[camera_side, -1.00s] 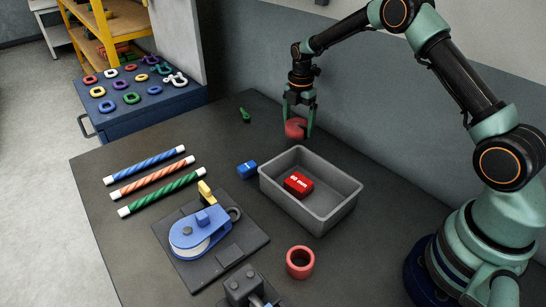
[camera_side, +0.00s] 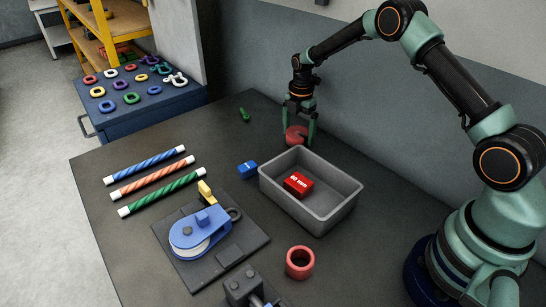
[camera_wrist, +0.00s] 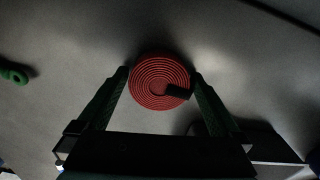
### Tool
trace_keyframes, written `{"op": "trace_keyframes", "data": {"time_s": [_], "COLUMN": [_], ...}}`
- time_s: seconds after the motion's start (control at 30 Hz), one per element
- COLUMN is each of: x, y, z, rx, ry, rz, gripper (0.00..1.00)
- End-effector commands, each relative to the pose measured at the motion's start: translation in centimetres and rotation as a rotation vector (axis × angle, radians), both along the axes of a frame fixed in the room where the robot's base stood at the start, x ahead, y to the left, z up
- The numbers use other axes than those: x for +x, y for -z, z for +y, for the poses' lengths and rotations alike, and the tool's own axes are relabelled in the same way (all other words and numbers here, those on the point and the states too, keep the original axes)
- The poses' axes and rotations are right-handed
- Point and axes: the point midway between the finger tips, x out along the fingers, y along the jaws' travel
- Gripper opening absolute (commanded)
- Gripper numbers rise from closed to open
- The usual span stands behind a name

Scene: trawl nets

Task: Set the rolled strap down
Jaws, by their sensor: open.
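The rolled strap (camera_side: 295,137) is a red flat coil. It stands on the dark tabletop, just behind the grey bin. In the wrist view the coil (camera_wrist: 155,80) shows from above as a spiral with a dark tab at its lower right. My gripper (camera_side: 299,133) is low over the strap and open, with one green finger on either side of it. In the wrist view the fingertips (camera_wrist: 160,76) flank the coil closely, with what looks like a thin gap on each side.
The grey bin (camera_side: 338,215) holds a red block (camera_side: 298,184). A blue block (camera_side: 247,169) and a green item (camera_side: 244,114) lie nearby. A red ring (camera_side: 300,263), a blue pulley (camera_side: 200,232) and striped rods (camera_side: 150,178) stand farther off. Bare tabletop lies left of the strap.

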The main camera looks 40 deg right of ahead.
Motion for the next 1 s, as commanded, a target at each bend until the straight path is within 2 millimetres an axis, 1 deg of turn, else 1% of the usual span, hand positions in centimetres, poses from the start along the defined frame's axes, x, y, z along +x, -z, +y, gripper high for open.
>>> {"op": "trace_keyframes", "data": {"time_s": [0.17, 0.33, 0.5, 0.63, 0.87, 0.97, 1.0], "x": [0.1, 0.0, 0.0, 0.0, -0.2, -0.8, -1.2], "y": [-2.2, -5.8, -9.1, -10.8, -12.7, -14.3, -15.2], "z": [0.0, -0.4, -0.4, -0.4, -0.2, 0.3, 0.6], "rx": [0.0, -0.001, 0.0, -0.001, -0.002, -0.004, -0.004], "ry": [0.0, 0.001, 0.0, 0.0, 0.024, 0.092, 0.137], "rz": [-0.004, -0.005, -0.004, -0.002, -0.009, -0.031, -0.045], "gripper": [1.0, 1.0, 1.0, 1.0, 1.0, 1.0, 1.0]}}
